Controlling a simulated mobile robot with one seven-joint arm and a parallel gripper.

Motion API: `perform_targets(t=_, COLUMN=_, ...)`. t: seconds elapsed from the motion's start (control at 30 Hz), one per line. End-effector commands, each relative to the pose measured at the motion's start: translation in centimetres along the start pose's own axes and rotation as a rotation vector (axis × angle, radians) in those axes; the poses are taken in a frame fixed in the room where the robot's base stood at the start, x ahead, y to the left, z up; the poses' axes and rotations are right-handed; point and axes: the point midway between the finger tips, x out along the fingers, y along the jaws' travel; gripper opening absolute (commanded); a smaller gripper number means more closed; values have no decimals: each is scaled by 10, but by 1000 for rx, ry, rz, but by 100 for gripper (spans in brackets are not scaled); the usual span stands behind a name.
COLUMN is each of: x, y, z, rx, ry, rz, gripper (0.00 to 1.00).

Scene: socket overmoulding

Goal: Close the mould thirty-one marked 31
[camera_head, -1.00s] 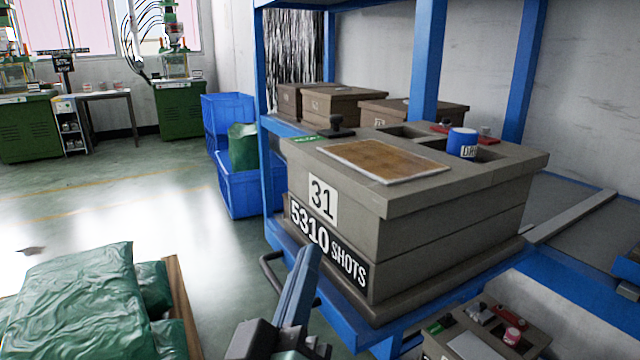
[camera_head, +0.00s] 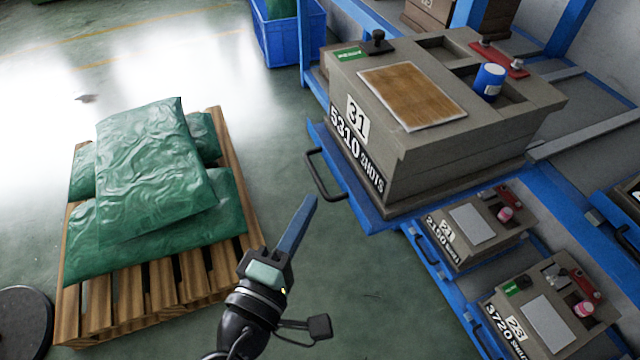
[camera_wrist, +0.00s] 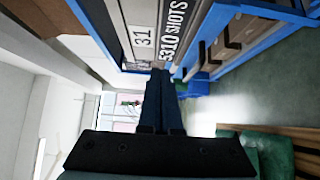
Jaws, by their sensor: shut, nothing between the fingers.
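Mould thirty-one (camera_head: 430,150) is a large grey-brown block on a blue rack shelf, with labels "31" and "5310 SHOTS" on its front. A seam runs around its side, and the upper part sits over the lower part. Its top carries a brown plate (camera_head: 411,95), a black knob (camera_head: 377,42), a blue can (camera_head: 489,80), a red clamp piece (camera_head: 498,58) and open recesses. A black handle (camera_head: 322,176) juts from the shelf front. My gripper (camera_head: 308,203) is shut and empty, apart from the mould, below the handle. The wrist view shows the mould (camera_wrist: 118,28) beyond my fingers (camera_wrist: 157,75).
A wooden pallet (camera_head: 165,315) with green sacks (camera_head: 155,170) stands at left. Smaller moulds marked 21 (camera_head: 478,228) and 23 (camera_head: 545,310) sit on lower shelves at right. A blue crate (camera_head: 290,38) stands behind. Open floor lies between pallet and rack.

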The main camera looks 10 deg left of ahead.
Motion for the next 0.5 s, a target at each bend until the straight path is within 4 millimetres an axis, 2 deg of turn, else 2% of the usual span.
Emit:
perform_targets(t=0.4, x=87, y=2, z=2, rx=2, ry=-5, rz=2, gripper=0)
perform_targets(t=0.5, x=98, y=2, z=15, rx=2, ry=-5, rz=0, gripper=0)
